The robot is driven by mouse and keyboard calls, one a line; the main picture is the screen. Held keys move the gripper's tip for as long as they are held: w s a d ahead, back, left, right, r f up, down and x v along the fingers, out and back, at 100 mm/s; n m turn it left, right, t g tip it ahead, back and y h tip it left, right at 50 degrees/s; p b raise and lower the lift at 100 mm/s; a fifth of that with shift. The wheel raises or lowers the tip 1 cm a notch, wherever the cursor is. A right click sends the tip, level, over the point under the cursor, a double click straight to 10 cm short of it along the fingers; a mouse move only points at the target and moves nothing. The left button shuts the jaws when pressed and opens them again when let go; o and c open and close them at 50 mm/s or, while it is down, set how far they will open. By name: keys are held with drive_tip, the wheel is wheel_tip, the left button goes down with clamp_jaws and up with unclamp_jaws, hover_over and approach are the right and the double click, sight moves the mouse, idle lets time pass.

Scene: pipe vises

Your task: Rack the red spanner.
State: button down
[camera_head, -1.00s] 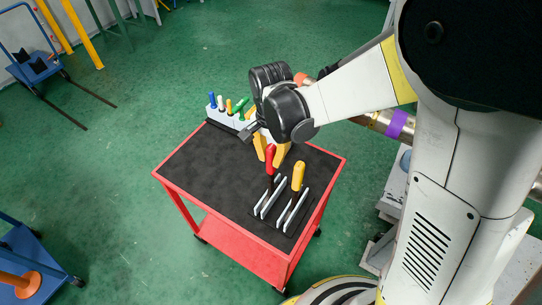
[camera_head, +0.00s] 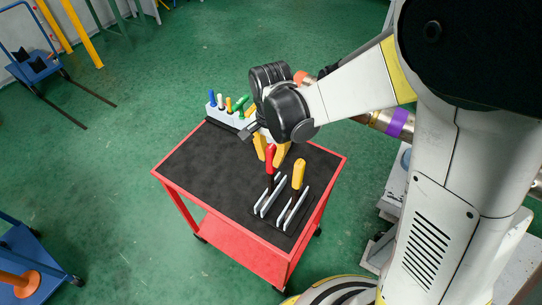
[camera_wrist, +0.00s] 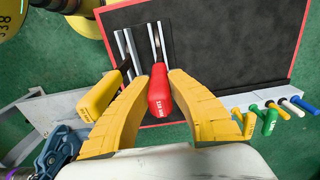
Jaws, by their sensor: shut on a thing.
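The red spanner (camera_head: 270,160) has a red handle and stands roughly upright, with its dark lower end between the rails of the left slot of the rack (camera_head: 262,204). The yellow spanner (camera_head: 298,175) stands in the right slot beside it. My gripper (camera_head: 271,150) has yellow fingers and is at the red handle. In the wrist view, the red handle (camera_wrist: 160,95) lies between the fingertips of my gripper (camera_wrist: 160,78), which is shut on it. How deep the spanner's lower end sits cannot be told.
The rack stands on the black top of a red cart (camera_head: 200,160). A pale holder with several coloured-handled tools (camera_head: 228,112) is at the cart's far edge. The left part of the cart top is clear. A blue trolley (camera_head: 35,65) stands far left.

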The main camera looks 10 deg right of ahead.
idle(0.5)
drive_tip(key=c, duration=1.3)
unclamp_jaws()
drive_tip(key=shift+o, duration=0.2)
wheel_tip(320, 180, up, 12)
drive_tip(key=shift+s, duration=0.1)
